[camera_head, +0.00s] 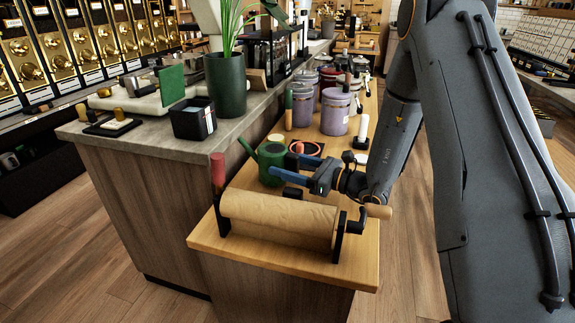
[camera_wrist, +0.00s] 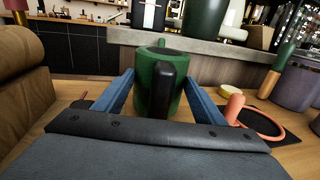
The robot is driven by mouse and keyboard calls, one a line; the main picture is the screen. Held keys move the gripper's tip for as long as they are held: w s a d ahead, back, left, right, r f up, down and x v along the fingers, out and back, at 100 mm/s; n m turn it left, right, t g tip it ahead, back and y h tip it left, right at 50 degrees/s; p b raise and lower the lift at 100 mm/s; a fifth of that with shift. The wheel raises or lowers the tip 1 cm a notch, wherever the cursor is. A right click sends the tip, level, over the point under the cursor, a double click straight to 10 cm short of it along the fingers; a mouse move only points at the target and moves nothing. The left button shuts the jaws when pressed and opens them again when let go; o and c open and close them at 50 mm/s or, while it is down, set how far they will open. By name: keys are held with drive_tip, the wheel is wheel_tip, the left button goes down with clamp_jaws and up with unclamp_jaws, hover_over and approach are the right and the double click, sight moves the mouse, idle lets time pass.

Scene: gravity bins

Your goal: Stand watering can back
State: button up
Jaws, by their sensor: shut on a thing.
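The green watering can (camera_head: 267,168) stands on the wooden counter (camera_head: 260,268), looking upright, its spout pointing up and left. In the wrist view, the can (camera_wrist: 144,82) is straight ahead, with its dark handle (camera_wrist: 163,85) facing me. My gripper (camera_head: 284,164) reaches in from the right, behind the paper roll. It is shut on the can, with one blue finger on each side of the body, as the wrist view also shows (camera_wrist: 158,76). The finger ends are partly hidden, and the can's underside cannot be seen.
A brown paper roll (camera_head: 280,218) on a black-ended holder lies close in front of my gripper. A red ring on a dark mat (camera_head: 305,149) is behind the can. Lilac jars (camera_head: 335,112) stand farther back. A higher grey counter (camera_head: 140,138) runs along the left.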

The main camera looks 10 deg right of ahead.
drive_tip(key=shift+f+b, duration=0.3)
drive_tip(key=shift+f, duration=0.2)
idle(0.4)
drive_tip(key=o, duration=1.9)
drive_tip(key=shift+o, duration=0.2)
drive_tip(key=shift+f, duration=0.1)
drive_tip(key=shift+c, duration=0.2)
drive_tip(key=shift+c, duration=1.1)
drive_tip(key=shift+b+v, duration=0.35)
drive_tip(key=shift+v, duration=3.55)
